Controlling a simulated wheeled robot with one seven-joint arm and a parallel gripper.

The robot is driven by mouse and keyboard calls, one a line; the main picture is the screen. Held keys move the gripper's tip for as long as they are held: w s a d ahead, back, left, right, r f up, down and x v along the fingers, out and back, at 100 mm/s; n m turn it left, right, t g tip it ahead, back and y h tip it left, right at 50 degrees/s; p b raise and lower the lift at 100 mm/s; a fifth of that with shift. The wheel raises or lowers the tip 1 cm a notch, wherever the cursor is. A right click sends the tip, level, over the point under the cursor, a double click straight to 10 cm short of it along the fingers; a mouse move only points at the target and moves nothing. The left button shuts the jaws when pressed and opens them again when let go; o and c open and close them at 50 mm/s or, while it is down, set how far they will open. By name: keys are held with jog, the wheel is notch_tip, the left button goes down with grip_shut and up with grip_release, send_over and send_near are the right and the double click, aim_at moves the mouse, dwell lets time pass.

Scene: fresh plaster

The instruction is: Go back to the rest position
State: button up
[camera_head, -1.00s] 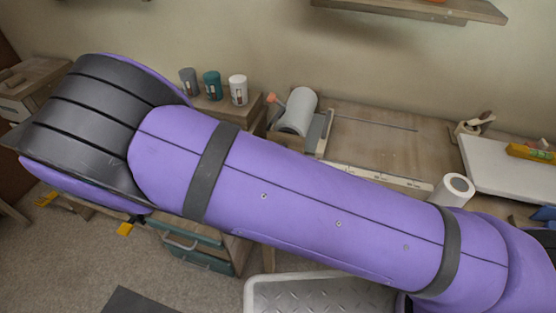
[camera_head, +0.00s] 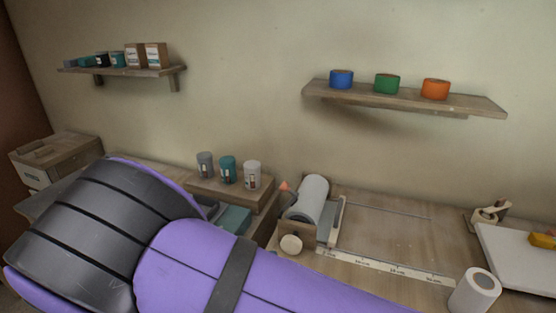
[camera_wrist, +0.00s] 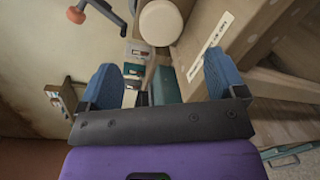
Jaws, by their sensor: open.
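My gripper (camera_wrist: 160,88) shows in the wrist view with its two blue fingers spread apart. It is open, and nothing is held between the fingers. In the head view my purple and black arm fills the lower left and hides part of the bench. My gripper is not visible in the head view.
A bench (camera_head: 390,230) carries a large paper roll (camera_head: 308,198), a white roll (camera_head: 475,291) and a white board (camera_head: 515,255). Several cans, including a teal one (camera_head: 228,170), stand on a wooden riser (camera_head: 262,196). Wall shelves (camera_head: 410,98) hold coloured rolls and boxes.

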jog(key=d+r+m+g+h, duration=0.2)
jog(key=d+r+m+g, duration=1.15)
jog(key=d+r, duration=0.85)
jog(key=s+d+r+m+t+y, duration=0.1)
jog(key=s+d+r+y, duration=0.3)
jog(key=s+r, duration=0.4)
jog(key=s+d+r+m+t+y, duration=0.2)
jog(key=s+d+r+m+y, duration=0.2)
jog(key=s+r, duration=0.4)
jog(key=shift+s+d+r+y, duration=0.2)
jog(key=shift+d+r+y, duration=0.15)
jog(key=shift+r, duration=0.5)
jog(key=shift+m, duration=0.25)
